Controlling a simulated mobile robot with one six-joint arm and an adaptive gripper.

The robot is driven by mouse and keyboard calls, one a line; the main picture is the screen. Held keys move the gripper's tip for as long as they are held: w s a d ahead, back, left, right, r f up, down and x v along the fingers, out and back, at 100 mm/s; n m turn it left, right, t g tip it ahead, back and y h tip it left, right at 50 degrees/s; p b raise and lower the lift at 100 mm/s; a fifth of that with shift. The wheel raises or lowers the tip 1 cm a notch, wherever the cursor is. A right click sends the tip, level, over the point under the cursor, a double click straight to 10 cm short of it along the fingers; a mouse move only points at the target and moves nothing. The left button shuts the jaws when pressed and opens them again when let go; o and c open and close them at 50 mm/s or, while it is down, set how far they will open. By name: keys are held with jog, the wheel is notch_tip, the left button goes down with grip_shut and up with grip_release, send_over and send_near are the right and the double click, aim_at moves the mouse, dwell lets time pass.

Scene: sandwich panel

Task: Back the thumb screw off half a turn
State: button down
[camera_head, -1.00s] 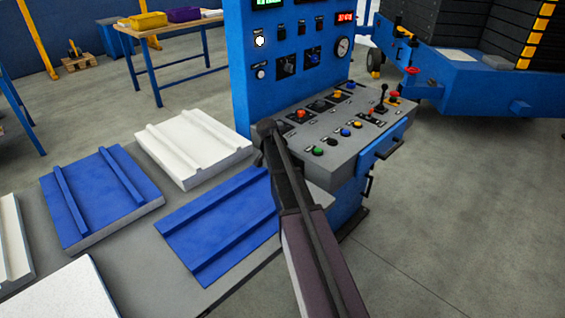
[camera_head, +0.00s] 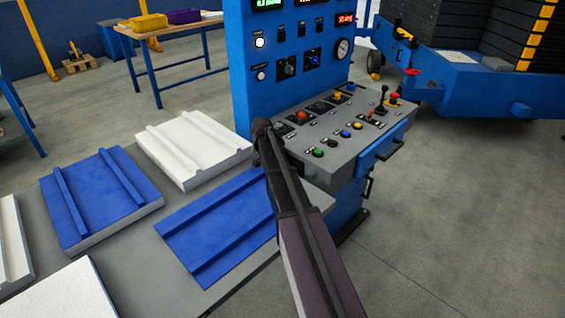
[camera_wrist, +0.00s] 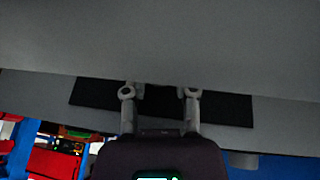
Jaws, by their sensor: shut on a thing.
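My gripper (camera_wrist: 159,91) shows in the wrist view, its two pale fingers reaching up to a black strip (camera_wrist: 92,92) on a grey surface. The fingers stand apart, closed on the thumb screw, which is small, dark and mostly hidden between the fingertips. I cannot make out its head or how far it is turned. In the head view my arm (camera_head: 300,210) reaches up to the left side of the grey control desk (camera_head: 345,165). It hides my gripper and the screw there.
The blue control cabinet (camera_head: 290,85) stands behind the desk, which carries several buttons and a joystick (camera_head: 382,98). Left of my arm, blue panels (camera_head: 100,195) and a white panel (camera_head: 195,150) lie on a grey table.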

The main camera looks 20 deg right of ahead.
jog(key=shift+w+f+g+h+b, duration=0.2)
jog(key=shift+g+h+b, duration=0.2)
jog(key=shift+g, duration=0.6)
jog(key=shift+s+r, duration=0.1)
jog(key=shift+c, duration=2)
grip_release()
jog(key=shift+s+r, duration=0.1)
jog(key=shift+s, duration=0.05)
